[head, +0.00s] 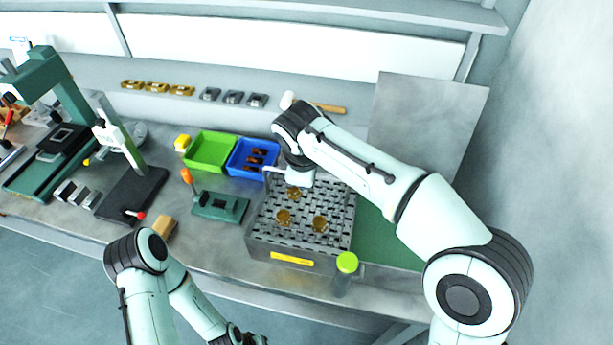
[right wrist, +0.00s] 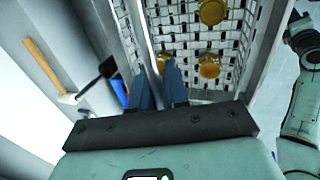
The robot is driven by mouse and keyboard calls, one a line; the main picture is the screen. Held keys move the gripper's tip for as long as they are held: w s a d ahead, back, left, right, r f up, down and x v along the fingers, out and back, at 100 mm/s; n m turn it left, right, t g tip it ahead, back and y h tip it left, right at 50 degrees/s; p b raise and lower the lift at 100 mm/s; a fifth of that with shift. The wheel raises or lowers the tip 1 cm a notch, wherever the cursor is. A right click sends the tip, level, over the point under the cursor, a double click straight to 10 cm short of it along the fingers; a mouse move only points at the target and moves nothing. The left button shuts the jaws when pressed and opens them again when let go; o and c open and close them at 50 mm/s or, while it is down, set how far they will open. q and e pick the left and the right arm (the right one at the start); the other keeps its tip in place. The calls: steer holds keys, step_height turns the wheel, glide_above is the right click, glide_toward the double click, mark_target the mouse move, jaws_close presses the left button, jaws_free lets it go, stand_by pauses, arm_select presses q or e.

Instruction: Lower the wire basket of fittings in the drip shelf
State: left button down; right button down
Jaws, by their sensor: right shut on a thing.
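The wire basket (head: 258,222) is a grey mesh box on the bench, right of centre in the head view, with several brass fittings (head: 284,216) inside. It also fills the upper part of the right wrist view (right wrist: 245,50). A yellow label (head: 292,259) is on the box front. I cannot make out the drip shelf apart from the basket, or whether there is a gap below. My right gripper (right wrist: 158,85) is shut on the basket's far-left rim; in the head view my wrist partly hides the grip. My left gripper (head: 245,339) is low at the bottom edge, its fingers unclear.
A green-lidded bottle (head: 346,268) stands close to the front right corner. A blue bin (head: 238,163) and a green bin (head: 208,152) stand behind left. A green fixture (head: 220,206) is just left. A hammer (head: 325,108) lies behind. A grey panel (head: 430,115) stands behind right.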

steer(key=shift+s+f, duration=0.2)
steer(key=shift+f, duration=0.45)
steer(key=c, duration=1.1)
jaws_free()
steer(key=shift+o, duration=0.2)
steer(key=shift+w+r, duration=0.1)
steer(key=shift+r, duration=0.05)
arm_select(q)
steer(key=w+r+p, duration=0.2)
steer(key=w+r, duration=0.1)
steer(key=shift+w+r, duration=0.15)
steer(key=shift+w, duration=0.1)
arm_select(e)
steer(key=v, duration=1.3)
steer(key=shift+r, duration=0.25)
arm_select(q)
steer(key=shift+s, duration=0.1)
